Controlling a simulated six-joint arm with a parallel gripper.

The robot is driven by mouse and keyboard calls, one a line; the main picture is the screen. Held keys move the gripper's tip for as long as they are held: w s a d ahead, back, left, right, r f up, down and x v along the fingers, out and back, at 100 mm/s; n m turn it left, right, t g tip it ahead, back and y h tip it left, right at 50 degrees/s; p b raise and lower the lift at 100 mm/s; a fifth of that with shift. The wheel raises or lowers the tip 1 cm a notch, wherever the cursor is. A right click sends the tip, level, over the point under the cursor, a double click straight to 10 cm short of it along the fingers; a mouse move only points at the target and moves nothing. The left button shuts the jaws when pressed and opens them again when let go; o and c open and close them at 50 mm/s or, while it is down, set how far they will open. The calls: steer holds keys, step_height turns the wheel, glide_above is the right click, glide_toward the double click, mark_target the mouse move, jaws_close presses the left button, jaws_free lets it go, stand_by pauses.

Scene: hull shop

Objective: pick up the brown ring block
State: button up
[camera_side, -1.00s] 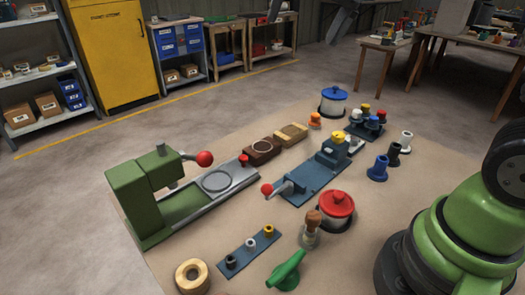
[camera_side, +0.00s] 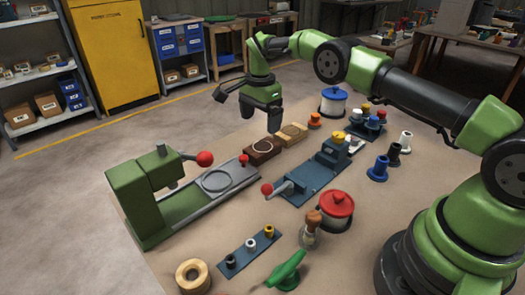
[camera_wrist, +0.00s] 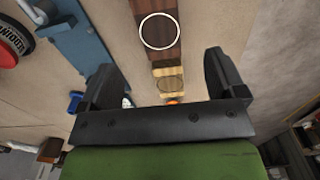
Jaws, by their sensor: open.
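The brown ring block (camera_side: 263,150) is a dark wooden block with a ring on its top. It lies on the tan work surface between the green machine and the light wood block. In the wrist view the brown ring block (camera_wrist: 158,31) is at the top centre, beyond the fingertips, and its pale ring is plain. My gripper (camera_side: 261,112) is open and empty, in the air above and behind the brown block in the side view. In the wrist view my gripper (camera_wrist: 162,72) shows both fingers wide apart, with nothing between them touching.
A light wood block (camera_side: 292,133) with a ring lies right behind the brown one. The green machine (camera_side: 165,195) with a red-knobbed lever stands in front left. A blue fixture (camera_side: 315,178) with another red-knobbed lever lies to the right. An orange piece (camera_side: 314,120) stands farther back.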

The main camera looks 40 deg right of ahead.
mark_target(261, 147)
step_height(261, 147, down, 8)
steer(key=shift+s+f, duration=0.1)
stand_by(0.4)
steer(key=c, duration=1.1)
